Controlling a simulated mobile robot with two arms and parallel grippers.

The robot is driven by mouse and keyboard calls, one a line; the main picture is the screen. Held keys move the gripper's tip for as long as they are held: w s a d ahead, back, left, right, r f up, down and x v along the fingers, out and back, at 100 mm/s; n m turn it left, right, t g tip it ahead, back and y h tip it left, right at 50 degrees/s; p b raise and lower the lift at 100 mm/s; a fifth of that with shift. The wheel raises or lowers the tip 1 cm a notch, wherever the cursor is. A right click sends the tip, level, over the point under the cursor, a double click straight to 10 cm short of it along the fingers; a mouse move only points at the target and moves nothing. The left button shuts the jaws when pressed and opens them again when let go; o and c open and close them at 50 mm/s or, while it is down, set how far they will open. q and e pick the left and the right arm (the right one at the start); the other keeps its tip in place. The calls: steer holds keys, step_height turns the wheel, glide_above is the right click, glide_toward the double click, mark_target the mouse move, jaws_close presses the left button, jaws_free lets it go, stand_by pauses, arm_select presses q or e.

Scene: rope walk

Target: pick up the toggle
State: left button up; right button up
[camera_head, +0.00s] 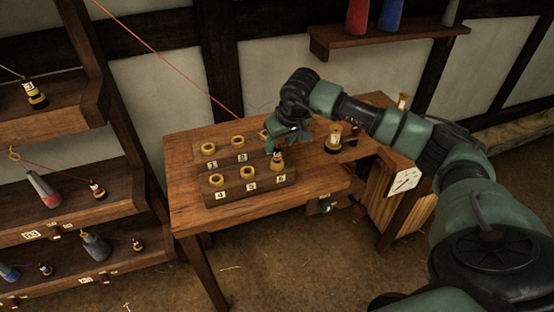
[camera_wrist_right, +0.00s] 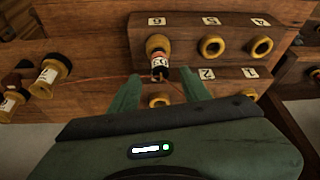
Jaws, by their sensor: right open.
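The toggle (camera_head: 278,163), a small dark and yellow peg with a pale label and a red band, stands at the place marked 6 on the front step of the wooden rack (camera_head: 240,190). In the wrist view the toggle (camera_wrist_right: 158,55) shows just beyond and between my right fingertips. My right gripper (camera_head: 277,147) is over it, with its fingers (camera_wrist_right: 160,80) apart. I see no finger closed on the toggle. My gripper and wrist hide part of the rack's back row in the head view. My left gripper does not show.
Yellow rings (camera_head: 218,180) sit at the rack's other places. Labelled spools (camera_head: 333,138) stand on the table (camera_head: 200,222) right of the rack. Shelves (camera_head: 70,190) with more pegs and bottles are at left. A thin red line (camera_head: 165,62) runs down toward the rack.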

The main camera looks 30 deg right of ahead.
mark_target(278, 148)
steer(key=p+x, duration=0.2)
steer(key=x, duration=0.1)
steer(key=shift+f, duration=0.35)
steer(key=shift+w+f, duration=0.15)
steer(key=shift+f, duration=0.4)
jaws_close()
steer(key=shift+r, duration=0.15)
